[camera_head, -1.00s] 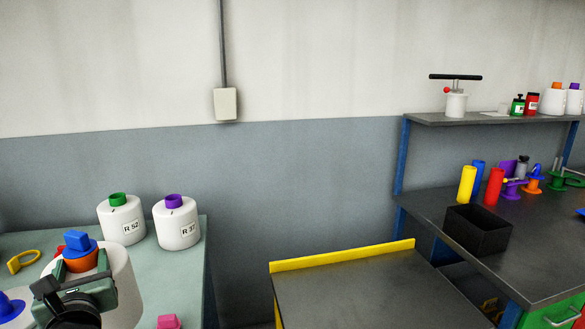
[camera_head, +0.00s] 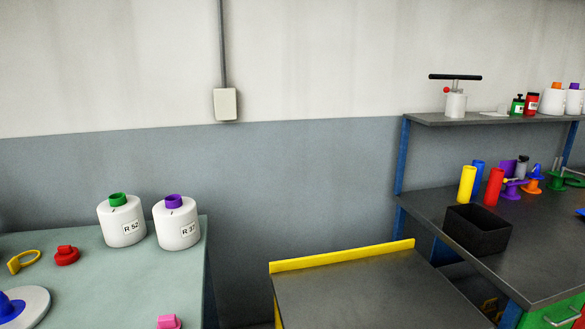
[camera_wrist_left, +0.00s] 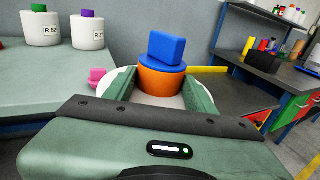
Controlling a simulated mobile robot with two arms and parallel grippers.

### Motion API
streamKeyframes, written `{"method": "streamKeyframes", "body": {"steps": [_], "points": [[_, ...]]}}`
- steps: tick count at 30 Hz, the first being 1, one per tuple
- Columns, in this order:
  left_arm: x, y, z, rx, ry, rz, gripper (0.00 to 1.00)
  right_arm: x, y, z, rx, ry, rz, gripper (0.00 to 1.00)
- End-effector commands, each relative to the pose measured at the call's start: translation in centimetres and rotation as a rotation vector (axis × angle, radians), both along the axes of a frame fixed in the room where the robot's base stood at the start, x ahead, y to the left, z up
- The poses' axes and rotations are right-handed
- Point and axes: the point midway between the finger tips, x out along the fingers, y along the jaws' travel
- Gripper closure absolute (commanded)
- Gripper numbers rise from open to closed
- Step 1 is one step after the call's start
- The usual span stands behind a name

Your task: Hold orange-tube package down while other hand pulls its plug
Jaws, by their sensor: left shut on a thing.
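The orange-tube package shows in the left wrist view. Its orange tube (camera_wrist_left: 160,83) rises from a white body, and a blue plug (camera_wrist_left: 167,48) with a block-shaped top sits in the tube. My left gripper (camera_wrist_left: 160,93) is shut on the package at the orange tube, with a green finger on each side. The package's lower part is hidden behind the gripper, so I cannot tell whether it rests on anything. The package and my left gripper are out of the head view. My right gripper is in neither view.
The green table (camera_head: 85,255) bears white bobbins R 52 (camera_head: 122,228) and R 37 (camera_head: 176,230), a red plug (camera_head: 66,256), a yellow ring (camera_head: 23,262), a pink plug (camera_head: 168,322) and a blue-centred white piece (camera_head: 35,300). The yellow-edged grey table (camera_head: 370,290) is bare.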

Motion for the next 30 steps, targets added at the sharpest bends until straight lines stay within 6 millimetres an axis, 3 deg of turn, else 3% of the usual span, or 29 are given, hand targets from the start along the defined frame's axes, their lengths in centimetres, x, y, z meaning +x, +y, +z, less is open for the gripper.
{"method": "streamKeyframes", "body": {"steps": [6, 15, 30], "points": [[-2.1, -1.8, -0.4, -0.002, -0.007, -0.060, 1.00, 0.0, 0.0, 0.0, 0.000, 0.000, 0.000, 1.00], [-3.6, -3.0, -0.8, -0.002, -0.007, -0.101, 1.00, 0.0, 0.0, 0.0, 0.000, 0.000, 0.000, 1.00], [-2.7, -2.2, 0.2, -0.005, -0.010, 0.083, 1.00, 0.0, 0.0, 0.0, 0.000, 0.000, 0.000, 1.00]]}}
